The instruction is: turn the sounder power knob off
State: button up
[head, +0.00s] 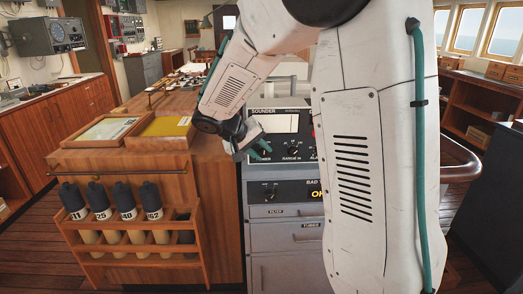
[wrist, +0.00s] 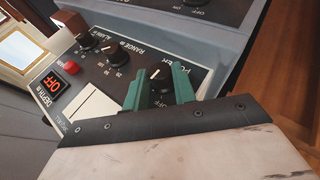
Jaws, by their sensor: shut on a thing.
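The sounder panel (head: 282,124) is the grey sloped face on the console's top, partly covered by my arm in the head view. In the wrist view, its power knob (wrist: 160,77) is black and round with a pale pointer mark, and sits between my gripper's green fingers (wrist: 159,84). My gripper (head: 260,149) is shut on this knob, one finger on each side. The fingers hide part of the knob and its lettering, so I cannot tell its exact setting.
The range knob (head: 292,149) is right beside the power knob; it shows in the wrist view too (wrist: 118,60). A red button (wrist: 72,68) is near the display. A lower panel has another knob (head: 270,190).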

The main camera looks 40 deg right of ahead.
jog(key=h, duration=0.1)
jog(key=g+h, duration=0.1)
jog(key=n+h, duration=0.1)
jog(key=shift+w+a+f+g+h, duration=0.2)
jog(key=shift+a+f+g+h, duration=0.1)
jog(key=shift+f+g, duration=0.1)
jog(key=shift+f+n+g+h, duration=0.1)
jog(key=shift+n+g+h, duration=0.3)
jog(key=shift+h, duration=0.6)
jog(key=o, duration=1)
jog(key=v, duration=0.7)
jog(key=shift+a, duration=0.45)
